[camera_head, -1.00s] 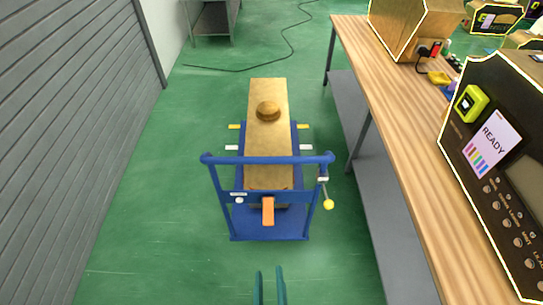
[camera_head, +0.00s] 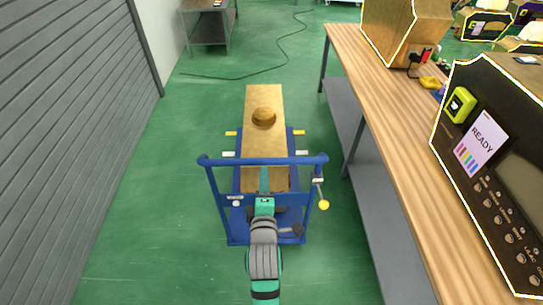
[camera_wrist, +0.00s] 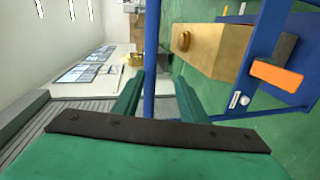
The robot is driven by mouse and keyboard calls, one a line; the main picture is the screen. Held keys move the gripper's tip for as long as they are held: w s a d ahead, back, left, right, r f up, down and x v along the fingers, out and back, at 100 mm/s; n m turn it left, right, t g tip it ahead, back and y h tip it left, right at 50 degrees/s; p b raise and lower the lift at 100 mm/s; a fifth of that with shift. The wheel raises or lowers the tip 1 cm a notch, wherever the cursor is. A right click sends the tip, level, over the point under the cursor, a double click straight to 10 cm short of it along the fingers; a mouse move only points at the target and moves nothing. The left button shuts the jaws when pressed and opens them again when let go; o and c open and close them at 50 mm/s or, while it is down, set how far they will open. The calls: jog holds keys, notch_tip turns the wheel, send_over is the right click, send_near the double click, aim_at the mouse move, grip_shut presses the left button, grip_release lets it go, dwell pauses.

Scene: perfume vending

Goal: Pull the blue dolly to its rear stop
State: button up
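The blue dolly (camera_head: 228,238) stands on the green floor in the middle of the head view. Its raised blue crossbar (camera_head: 224,162) faces me. A long tan box with a round knob (camera_head: 264,118) lies on the dolly. My teal gripper (camera_head: 264,181) is at the middle of the crossbar. In the wrist view, my gripper (camera_wrist: 160,96) is open, its fingers apart, with the blue crossbar (camera_wrist: 151,45) running up between them; I cannot tell whether it touches. An orange tab (camera_wrist: 275,77) shows on the dolly's near side in the wrist view; my arm hides it in the head view.
A wooden-topped workbench (camera_head: 375,125) with dark machines runs along the right. A grey slatted shutter (camera_head: 70,130) is on the left. A black cable (camera_head: 245,76) lies behind the dolly. Green floor is clear to the left of the dolly.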

jog(key=shift+w+a+r+n, duration=0.2)
jog(key=shift+w+r+n, duration=0.2)
jog(key=shift+w+r, duration=0.45)
jog(key=w+f, duration=0.2)
jog(key=w, duration=0.8)
jog(key=shift+w+d, duration=0.1)
